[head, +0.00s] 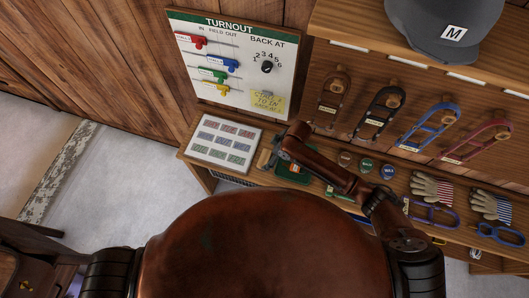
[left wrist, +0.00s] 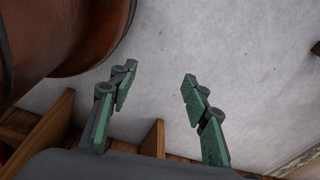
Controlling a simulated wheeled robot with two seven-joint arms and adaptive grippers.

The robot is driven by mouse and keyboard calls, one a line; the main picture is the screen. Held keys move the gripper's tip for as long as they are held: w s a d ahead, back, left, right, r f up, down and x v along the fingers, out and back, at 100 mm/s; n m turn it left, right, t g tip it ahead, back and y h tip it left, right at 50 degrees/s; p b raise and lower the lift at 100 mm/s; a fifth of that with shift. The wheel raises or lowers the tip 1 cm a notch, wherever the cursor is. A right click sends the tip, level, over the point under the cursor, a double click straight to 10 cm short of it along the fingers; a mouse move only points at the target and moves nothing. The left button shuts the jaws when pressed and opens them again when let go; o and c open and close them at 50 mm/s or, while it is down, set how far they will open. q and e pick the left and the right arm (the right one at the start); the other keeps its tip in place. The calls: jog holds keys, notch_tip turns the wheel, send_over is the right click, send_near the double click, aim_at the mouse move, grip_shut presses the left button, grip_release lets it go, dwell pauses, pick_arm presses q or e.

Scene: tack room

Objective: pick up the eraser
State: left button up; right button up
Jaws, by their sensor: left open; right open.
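My right arm reaches over the wooden bench, and my right gripper (head: 279,157) is low over its near left part, just right of the white card board. A small tan block (head: 264,159) shows beside the gripper; it may be the eraser, but it is partly hidden and too small to be sure. A dark green tray or mat (head: 292,172) lies under and right of the gripper. I cannot tell whether the gripper touches anything. My left gripper (left wrist: 159,78) is open and empty in the left wrist view, with pale floor beyond its green-padded fingers.
The white board with coloured cards (head: 224,141) lies on the bench left of the gripper. The TURNOUT board (head: 232,62) stands behind. Gloves (head: 432,190), round tins (head: 366,165) and hanging straps (head: 430,124) are to the right. Pale floor is clear at left.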

aim_at(265, 158)
jog(key=x, duration=0.5)
jog(key=shift+a, duration=0.1)
jog(key=shift+x, duration=1.05)
jog(key=c, duration=0.7)
pick_arm(q)
jog(key=shift+s+f, duration=0.1)
jog(key=shift+s, duration=1.25)
pick_arm(e)
jog(key=c, duration=0.5)
